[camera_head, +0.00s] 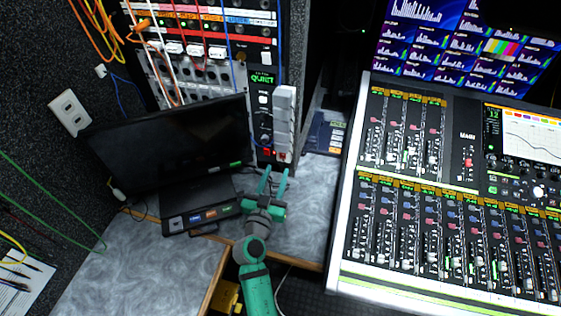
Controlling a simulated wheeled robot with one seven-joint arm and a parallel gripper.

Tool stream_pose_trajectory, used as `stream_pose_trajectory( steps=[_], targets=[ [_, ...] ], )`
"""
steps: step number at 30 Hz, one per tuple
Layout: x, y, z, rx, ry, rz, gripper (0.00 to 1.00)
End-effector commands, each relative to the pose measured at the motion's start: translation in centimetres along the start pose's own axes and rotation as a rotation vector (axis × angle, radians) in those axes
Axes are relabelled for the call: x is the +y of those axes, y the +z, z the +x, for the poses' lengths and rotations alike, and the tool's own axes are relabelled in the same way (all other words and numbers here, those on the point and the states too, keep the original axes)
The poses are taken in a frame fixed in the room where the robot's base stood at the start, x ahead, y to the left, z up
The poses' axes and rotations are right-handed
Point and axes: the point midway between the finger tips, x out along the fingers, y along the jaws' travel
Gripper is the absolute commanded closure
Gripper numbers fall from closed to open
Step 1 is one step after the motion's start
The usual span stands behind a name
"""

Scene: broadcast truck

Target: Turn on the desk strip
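A pale grey upright strip (285,118), which looks like the desk strip, stands against the rack's edge just behind the desk. Its lower end carries a small reddish switch (283,157), too small to tell its position. My gripper (275,170) is green and reaches up from the front of the desk. Its two fingers are apart with nothing seen between them. The fingertips are just below the strip's lower end in the picture; I cannot tell whether they touch it.
A dark monitor (165,145) and a black button box (200,217) stand left of my gripper. A large mixing console (455,200) fills the right. A black panel (263,115) with a lit green label adjoins the strip. Grey desktop (312,205) is bare between strip and console.

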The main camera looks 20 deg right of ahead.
Motion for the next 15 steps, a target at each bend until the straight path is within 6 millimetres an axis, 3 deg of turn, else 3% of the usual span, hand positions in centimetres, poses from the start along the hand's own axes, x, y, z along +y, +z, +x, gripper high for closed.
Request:
stream_pose_trajectory(
  steps=[6,15],
  targets=[
    [0.0,-0.1,3.7,0.001,0.001,0.001,0.64],
    [0.0,0.0,5.9,0.0,-0.001,0.0,0.64]
  ],
)
